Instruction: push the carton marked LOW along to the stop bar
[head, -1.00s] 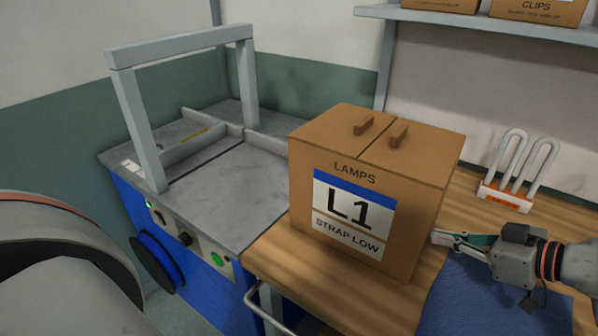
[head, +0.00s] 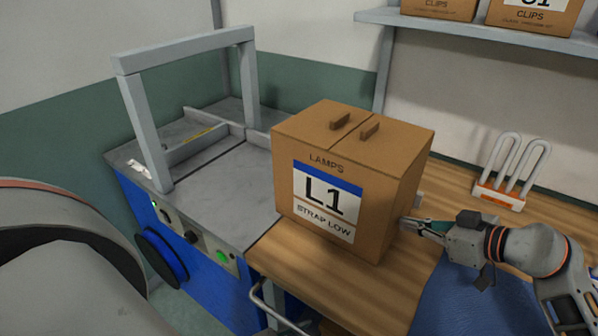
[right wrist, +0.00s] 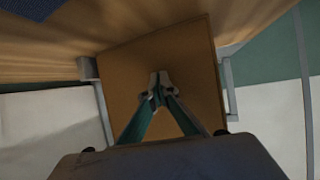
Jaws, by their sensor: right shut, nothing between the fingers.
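The brown carton (head: 385,215) reads LAMPS, L1 and STRAP LOW on a white and blue label. It stands upright where the wooden bench (head: 330,290) meets the grey machine top (head: 235,215). A low grey bar with a yellow mark (head: 195,145), seemingly the stop bar, lies across the machine top, left of and behind the carton. My right gripper (head: 406,223) is shut and empty, its tips at the carton's right side. In the right wrist view the tips (right wrist: 160,82) are against or very near the carton's face (right wrist: 195,55); contact is unclear. My left gripper is out of view.
A grey arch (head: 185,50) stands over the blue machine (head: 150,225). A white looped rack (head: 510,170) stands on the bench at the right. Cartons sit on the shelf (head: 480,30) above.

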